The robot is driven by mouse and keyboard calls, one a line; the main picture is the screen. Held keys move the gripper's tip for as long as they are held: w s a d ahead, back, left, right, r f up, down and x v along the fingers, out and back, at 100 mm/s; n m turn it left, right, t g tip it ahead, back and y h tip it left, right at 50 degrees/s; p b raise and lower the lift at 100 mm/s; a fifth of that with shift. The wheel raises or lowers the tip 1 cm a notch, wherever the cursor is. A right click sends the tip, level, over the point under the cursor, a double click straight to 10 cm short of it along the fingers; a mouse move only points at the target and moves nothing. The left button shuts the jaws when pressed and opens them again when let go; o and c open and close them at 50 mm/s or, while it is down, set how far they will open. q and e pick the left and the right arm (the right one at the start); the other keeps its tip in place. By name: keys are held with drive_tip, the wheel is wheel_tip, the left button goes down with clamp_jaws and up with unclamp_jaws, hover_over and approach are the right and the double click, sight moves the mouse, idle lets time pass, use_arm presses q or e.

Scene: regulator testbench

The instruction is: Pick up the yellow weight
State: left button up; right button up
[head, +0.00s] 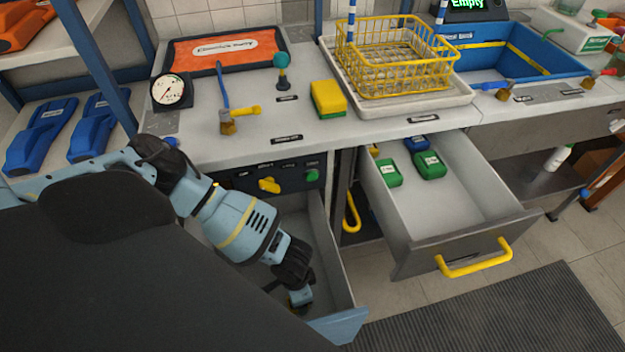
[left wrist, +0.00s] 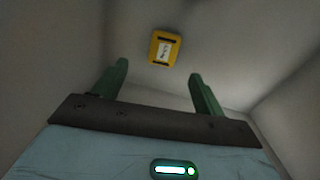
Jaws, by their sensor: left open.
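A yellow weight with a white label (left wrist: 165,48) lies in the left wrist view, alone on a pale drawer floor. My left gripper (left wrist: 158,82) is open, its two green fingers apart, with nothing between them. The weight shows beyond the fingertips, apart from them and between their lines. In the head view my left gripper (head: 300,298) reaches down into the open left drawer (head: 335,260). The arm hides much of that drawer, and I cannot make out the weight clearly there. My right gripper is not in view.
An open right drawer (head: 470,190) holds green (head: 430,165) and blue (head: 416,144) blocks and a small yellow one (head: 374,150). Its yellow handle (head: 474,262) juts out. The bench holds a gauge (head: 172,91), a yellow sponge (head: 328,99) and a wire basket (head: 405,60). Drawer walls surround my left gripper.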

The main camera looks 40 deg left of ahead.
use_arm(q)
drive_tip(key=shift+w+a+f, duration=0.1)
drive_tip(key=shift+w+a, duration=0.15)
drive_tip(key=shift+w, duration=0.05)
drive_tip(key=shift+f+b, duration=0.45)
drive_tip(key=shift+f, duration=0.9)
drive_tip(key=f, duration=0.2)
drive_tip(key=f+b, duration=0.1)
drive_tip(key=f, duration=0.1)
drive_tip(key=shift+s, duration=0.25)
drive_tip(key=shift+f+b, duration=0.3)
drive_tip(key=shift+f, duration=0.25)
drive_tip(key=shift+w, duration=0.1)
drive_tip(key=c, duration=1.4)
